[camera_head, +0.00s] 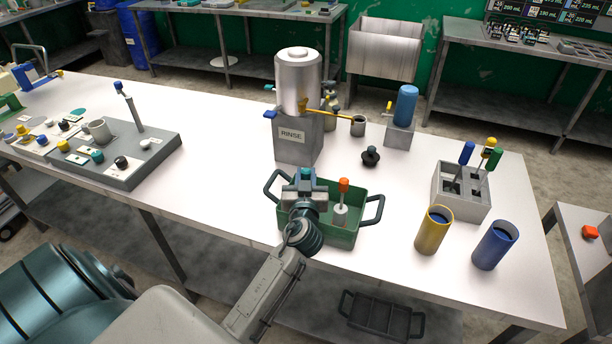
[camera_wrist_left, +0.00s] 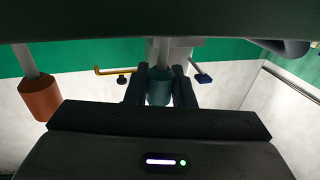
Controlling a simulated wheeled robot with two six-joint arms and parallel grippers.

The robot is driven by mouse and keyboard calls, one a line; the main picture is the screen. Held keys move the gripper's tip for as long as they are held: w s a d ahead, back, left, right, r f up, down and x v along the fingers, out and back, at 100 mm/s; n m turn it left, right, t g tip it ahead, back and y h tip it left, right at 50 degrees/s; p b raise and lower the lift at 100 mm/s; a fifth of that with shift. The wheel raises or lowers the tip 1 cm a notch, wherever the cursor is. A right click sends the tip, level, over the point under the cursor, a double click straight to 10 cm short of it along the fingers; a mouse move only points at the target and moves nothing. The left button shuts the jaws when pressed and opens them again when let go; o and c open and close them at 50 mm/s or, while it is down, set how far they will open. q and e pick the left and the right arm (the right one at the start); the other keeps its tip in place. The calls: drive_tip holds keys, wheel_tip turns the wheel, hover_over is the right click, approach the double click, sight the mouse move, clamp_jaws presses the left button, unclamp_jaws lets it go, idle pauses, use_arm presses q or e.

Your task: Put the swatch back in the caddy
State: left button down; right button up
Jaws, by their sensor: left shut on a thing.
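The green caddy (camera_head: 342,239) with dark handles sits near the table's front edge in the head view. My left gripper (camera_head: 304,182) is over its left half, shut on the teal knob (camera_head: 306,173) of a swatch. In the left wrist view the teal knob (camera_wrist_left: 159,88) is between the two dark fingers, with a pale rod running from it. The swatch's far end is hidden, so I cannot tell whether it rests in the caddy. An orange-knobbed stick (camera_head: 343,185) stands in the caddy's right half; its orange knob (camera_wrist_left: 39,99) also shows in the left wrist view. My right gripper is not in view.
A steel RINSE tank (camera_head: 298,82) with a yellow-handled tap stands behind the caddy. To the right are a yellow cup (camera_head: 433,231), a blue cup (camera_head: 494,246) and a grey holder (camera_head: 452,205) with coloured sticks. A grey board (camera_head: 125,176) lies left; the table between is clear.

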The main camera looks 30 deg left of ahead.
use_arm(q)
drive_tip(key=shift+f, duration=0.2)
drive_tip(key=c, duration=1.2)
unclamp_jaws()
drive_tip(key=shift+r, duration=0.1)
drive_tip(key=shift+c, duration=0.2)
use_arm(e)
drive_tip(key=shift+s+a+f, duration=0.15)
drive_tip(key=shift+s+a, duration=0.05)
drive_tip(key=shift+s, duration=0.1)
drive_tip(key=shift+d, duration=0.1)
use_arm(q)
drive_tip(key=shift+r, duration=0.1)
drive_tip(key=b+v, duration=0.4)
drive_tip(key=v, duration=0.8)
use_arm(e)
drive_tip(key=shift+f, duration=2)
use_arm(q)
drive_tip(key=shift+a, duration=0.1)
